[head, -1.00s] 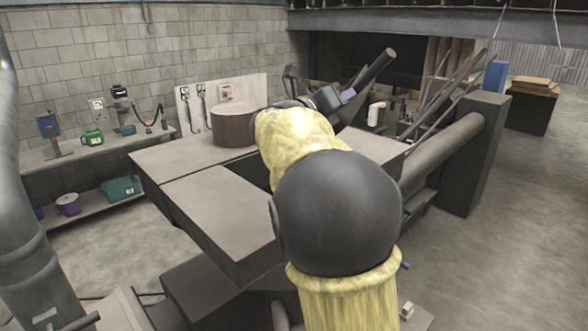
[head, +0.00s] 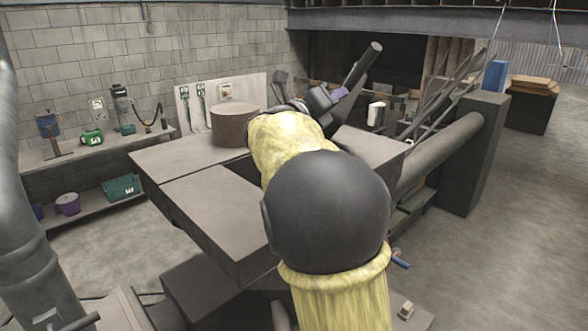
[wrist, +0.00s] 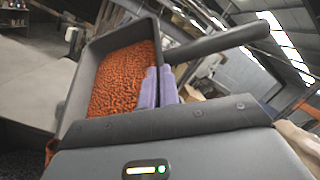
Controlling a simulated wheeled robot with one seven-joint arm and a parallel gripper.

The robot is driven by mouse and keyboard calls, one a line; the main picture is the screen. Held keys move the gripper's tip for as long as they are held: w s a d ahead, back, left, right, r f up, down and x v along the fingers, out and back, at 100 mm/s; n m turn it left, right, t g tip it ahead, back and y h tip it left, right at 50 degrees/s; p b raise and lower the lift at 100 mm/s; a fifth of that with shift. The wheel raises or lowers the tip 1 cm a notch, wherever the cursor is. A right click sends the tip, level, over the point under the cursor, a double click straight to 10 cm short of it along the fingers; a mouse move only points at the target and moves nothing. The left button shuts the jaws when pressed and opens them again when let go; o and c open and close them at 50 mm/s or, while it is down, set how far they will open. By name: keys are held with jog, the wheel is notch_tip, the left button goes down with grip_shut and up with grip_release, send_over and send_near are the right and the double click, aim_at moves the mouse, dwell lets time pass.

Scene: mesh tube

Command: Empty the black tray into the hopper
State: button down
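The black tray (wrist: 72,105) fills the middle of the wrist view, holding many small orange pieces (wrist: 122,80). Its dark handle (wrist: 225,40) runs off to the right. The purple fingers of my gripper (wrist: 158,88) are close together at the tray's right side, shut on it; the exact contact is hidden. In the head view my gripper (head: 338,94) is beyond my yellow-sleeved arm, with the tray's handle (head: 362,66) slanting up right. My arm hides much of the tray there. A brown round drum (head: 230,127) stands on the table, left of my gripper; I cannot tell whether it is the hopper.
The grey table (head: 175,155) has bare room at its left. A wall shelf (head: 75,155) holds bottles and a green can; teal and purple containers sit on a lower shelf. A thick pipe and dark post (head: 480,150) stand at the right.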

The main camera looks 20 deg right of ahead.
jog(key=shift+w+a+f+n+t+h, duration=0.2)
jog(key=shift+w+a+n+t, duration=0.2)
jog(key=shift+a+n, duration=0.2)
jog(key=shift+w+a+f+n+t+h, duration=0.15)
jog(key=shift+w+a+n+t, duration=0.25)
jog(key=shift+a+n, duration=0.2)
dwell(0.5)
jog(key=a+n, duration=0.1)
jog(key=w+a+n+t, duration=0.1)
jog(key=w+a, duration=0.1)
jog(key=shift+w+a+f+n+t+h, duration=0.1)
jog(key=shift+f+n+t+h, duration=0.2)
jog(key=shift+f+n, duration=0.1)
dwell(0.3)
jog(key=a+n, duration=0.1)
jog(key=w+a+n+t, duration=0.1)
jog(key=shift+w+a+n+t, duration=0.1)
jog(key=shift+w+n+t, duration=0.2)
jog(key=shift+n, duration=0.1)
jog(key=shift+w+a+n+t, duration=0.25)
jog(key=shift+a+n+t, duration=0.15)
jog(key=shift+n, duration=0.1)
